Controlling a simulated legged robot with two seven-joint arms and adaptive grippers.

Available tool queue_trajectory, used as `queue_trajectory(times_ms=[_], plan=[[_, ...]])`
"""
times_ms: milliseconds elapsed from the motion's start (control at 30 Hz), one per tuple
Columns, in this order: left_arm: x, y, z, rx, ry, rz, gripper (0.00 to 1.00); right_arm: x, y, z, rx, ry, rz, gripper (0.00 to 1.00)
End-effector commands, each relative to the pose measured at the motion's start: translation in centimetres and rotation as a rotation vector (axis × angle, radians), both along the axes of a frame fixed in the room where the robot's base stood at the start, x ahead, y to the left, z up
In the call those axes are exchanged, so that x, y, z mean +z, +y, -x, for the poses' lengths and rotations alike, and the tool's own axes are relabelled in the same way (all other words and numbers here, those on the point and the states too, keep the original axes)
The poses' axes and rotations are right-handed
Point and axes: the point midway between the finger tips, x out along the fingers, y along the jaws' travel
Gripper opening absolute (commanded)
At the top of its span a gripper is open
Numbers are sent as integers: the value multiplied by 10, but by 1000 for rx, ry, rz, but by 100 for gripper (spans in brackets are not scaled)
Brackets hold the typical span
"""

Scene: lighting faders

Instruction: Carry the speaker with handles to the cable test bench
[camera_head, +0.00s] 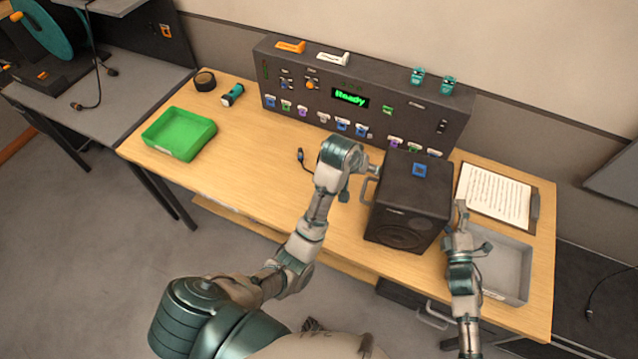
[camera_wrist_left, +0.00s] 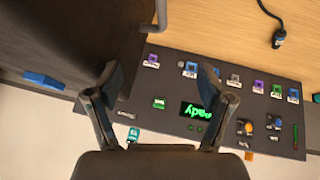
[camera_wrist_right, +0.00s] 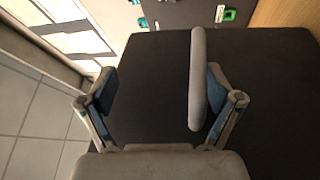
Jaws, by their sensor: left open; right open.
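The speaker (camera_head: 405,210) is a black box standing on the wooden table, with a small blue item (camera_head: 420,170) on top. Its grey left handle (camera_head: 369,190) also shows at the top edge of the left wrist view (camera_wrist_left: 161,14). My left gripper (camera_wrist_left: 160,75) is open and empty near that handle; its fingers are hard to see in the head view. My right gripper (camera_head: 461,210) is open at the speaker's right side. In the right wrist view the grey right handle (camera_wrist_right: 197,80) lies between the open fingers, closer to the right finger.
A control panel (camera_head: 350,98) reading "Ready" stands behind the speaker. A clipboard (camera_head: 495,195) and grey tray (camera_head: 505,265) are at right, a green tray (camera_head: 180,133) at left. A grey bench (camera_head: 150,72) with a cable reel (camera_head: 45,30) stands far left; a dark surface (camera_head: 590,285) is right.

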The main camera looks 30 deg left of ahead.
Motion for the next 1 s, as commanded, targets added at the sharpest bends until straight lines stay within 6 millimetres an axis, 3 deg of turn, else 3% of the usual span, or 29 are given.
queue_trajectory(times_ms=[333,733,1000], plan=[[-1,0,0,-2,2,1,80,-5,-8,10,-3,5,2,90],[-1,0,0,0,1,0,80,-24,-52,82,-2,8,-1,90],[-1,0,-1,0,2,0,80,-28,-65,101,0,6,-4,90]])
